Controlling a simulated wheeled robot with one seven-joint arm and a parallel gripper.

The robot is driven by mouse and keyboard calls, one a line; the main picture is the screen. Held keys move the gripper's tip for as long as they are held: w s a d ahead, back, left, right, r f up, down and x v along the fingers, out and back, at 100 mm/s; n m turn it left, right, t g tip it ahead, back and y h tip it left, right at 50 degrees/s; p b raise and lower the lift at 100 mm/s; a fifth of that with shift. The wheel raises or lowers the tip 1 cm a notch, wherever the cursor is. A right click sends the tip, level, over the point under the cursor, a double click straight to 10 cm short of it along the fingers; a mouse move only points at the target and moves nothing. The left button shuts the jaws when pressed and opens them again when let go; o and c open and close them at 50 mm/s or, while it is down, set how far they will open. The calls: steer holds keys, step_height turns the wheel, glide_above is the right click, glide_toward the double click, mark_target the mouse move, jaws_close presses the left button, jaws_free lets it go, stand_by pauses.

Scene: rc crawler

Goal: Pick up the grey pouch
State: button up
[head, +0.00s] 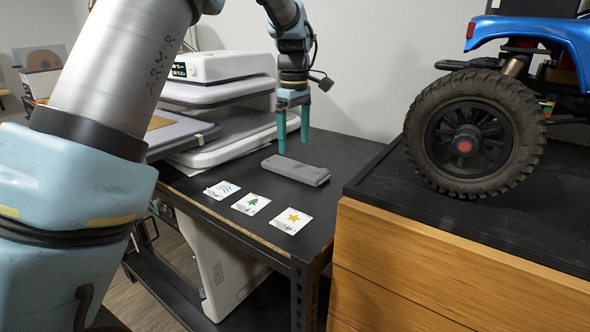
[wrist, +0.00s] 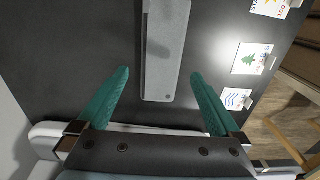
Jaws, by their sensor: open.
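The grey pouch (head: 296,170) is a long, flat, narrow thing lying on the black table top in the head view. In the wrist view the grey pouch (wrist: 165,50) runs from the top edge down to between the fingertips, with its near end in full view and its far end cut off. My gripper (head: 293,143) has teal fingers pointing down above the table, over or just behind the left end of the pouch. In the wrist view my gripper (wrist: 160,76) is open, with a finger on each side of the pouch and a gap to both. It holds nothing.
Three cards lie along the table's front edge: waves (head: 222,190), a tree (head: 250,204) and a star (head: 291,221). A white layered machine (head: 220,68) stands left of the gripper. A wooden cabinet (head: 400,262) with a blue crawler (head: 475,130) on top stands at the right.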

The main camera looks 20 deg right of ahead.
mark_target(294, 165)
steer(key=shift+s+f+p, duration=0.15)
steer(key=shift+f+p, duration=0.65)
steer(key=shift+f, duration=2.45)
steer(key=c, duration=1.1)
